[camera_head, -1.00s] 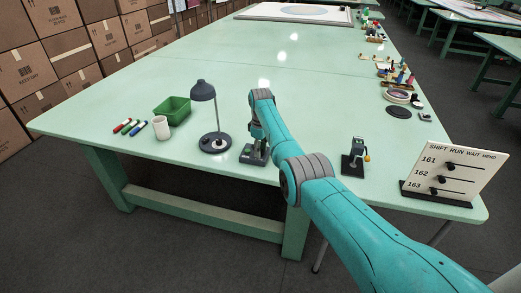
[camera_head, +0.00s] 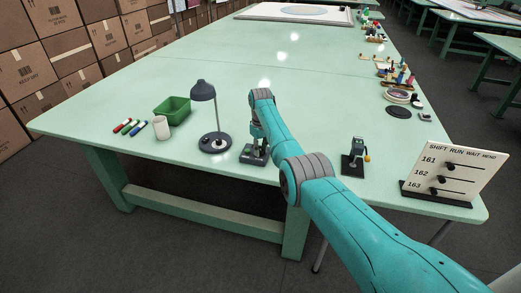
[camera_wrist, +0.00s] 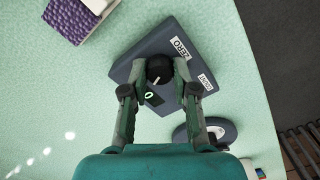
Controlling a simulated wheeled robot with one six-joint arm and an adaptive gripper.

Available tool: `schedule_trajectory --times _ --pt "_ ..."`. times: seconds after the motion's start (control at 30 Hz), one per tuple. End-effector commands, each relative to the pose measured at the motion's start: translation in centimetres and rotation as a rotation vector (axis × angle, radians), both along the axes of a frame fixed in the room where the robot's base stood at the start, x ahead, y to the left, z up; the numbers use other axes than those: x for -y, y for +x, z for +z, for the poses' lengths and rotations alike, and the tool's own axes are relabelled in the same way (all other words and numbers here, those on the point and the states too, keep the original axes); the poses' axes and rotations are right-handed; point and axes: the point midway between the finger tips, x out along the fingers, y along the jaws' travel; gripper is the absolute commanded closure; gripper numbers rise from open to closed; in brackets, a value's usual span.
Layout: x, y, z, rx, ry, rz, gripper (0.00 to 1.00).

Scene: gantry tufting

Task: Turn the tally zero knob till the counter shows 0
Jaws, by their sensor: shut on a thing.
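The tally unit (camera_wrist: 160,28) is a dark grey box on the pale green table, with a ZERO label (camera_wrist: 179,47) and a second white label. Its black zero knob (camera_wrist: 158,67) carries a white pointer line. A small dark display (camera_wrist: 150,97) beside the knob shows a green digit that looks like 0. My gripper (camera_wrist: 158,84) is over the unit, shut on the knob, one finger on each side. In the head view the tally unit (camera_head: 253,158) stands near the table's front edge, with my gripper above it, partly hidden by my arm.
A desk lamp (camera_head: 203,92) stands close to the left of the unit. A green bin (camera_head: 172,108), a white cup (camera_head: 161,128) and several markers (camera_head: 130,127) lie farther left. A small dark device (camera_head: 352,165) and a slider board (camera_head: 455,170) stand to the right.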

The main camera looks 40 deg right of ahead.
Motion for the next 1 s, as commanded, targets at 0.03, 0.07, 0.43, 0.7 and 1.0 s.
schedule_trajectory --times 0.03,0.07,0.43,0.7,1.0 --pt "0.01 -0.03 -0.04 -0.001 0.000 -0.044 1.00" --pt "0.02 -0.03 -0.04 -0.001 0.000 -0.073 1.00" --pt "0.05 -0.04 -0.05 -0.001 0.000 -0.424 1.00" --pt "0.07 -0.06 -0.05 -0.001 0.000 -0.676 1.00" --pt "0.09 -0.07 -0.06 -0.001 0.000 -0.904 1.00"
